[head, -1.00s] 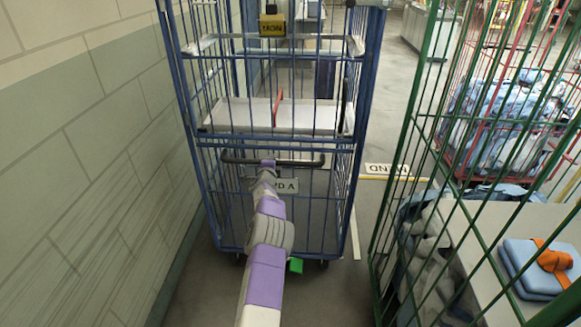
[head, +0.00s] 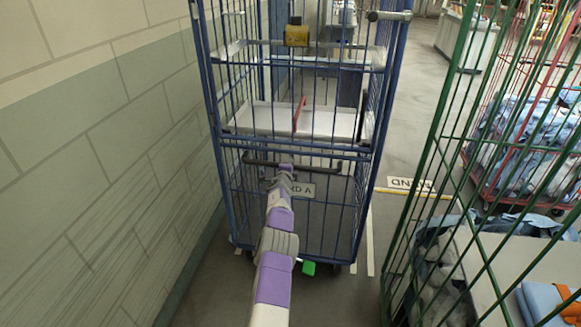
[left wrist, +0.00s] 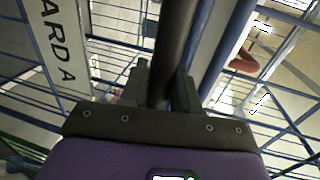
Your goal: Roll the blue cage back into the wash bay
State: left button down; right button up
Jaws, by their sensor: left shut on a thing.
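The blue cage (head: 211,100) stands upright in front of me, close to the tiled wall on the left. It has a dark handle bar (head: 262,163) across its near side and a white sign (head: 303,190) ending in "ARD A". My left gripper (head: 284,168) is shut on this bar. In the left wrist view, its fingers (left wrist: 164,85) close around the dark bar (left wrist: 176,40), beside the sign (left wrist: 58,45). A green piece (head: 309,268) shows low at the cage's near edge. I cannot pick out the wash bay. My right gripper is out of view.
The tiled wall (head: 100,150) runs close along the left. A green cage (head: 418,190) with linen stands near on the right, and a red cage (head: 520,130) with blue linen is behind it. Floor markings (head: 410,185) and open floor lie right of the blue cage.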

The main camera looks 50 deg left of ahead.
pick_arm(q)
jog(key=c, duration=1)
grip_release()
jog(key=shift+r, duration=0.1)
jog(key=shift+o, duration=0.2)
jog(key=shift+s+d, duration=0.15)
jog(key=v, duration=0.7)
jog(key=shift+r, duration=0.1)
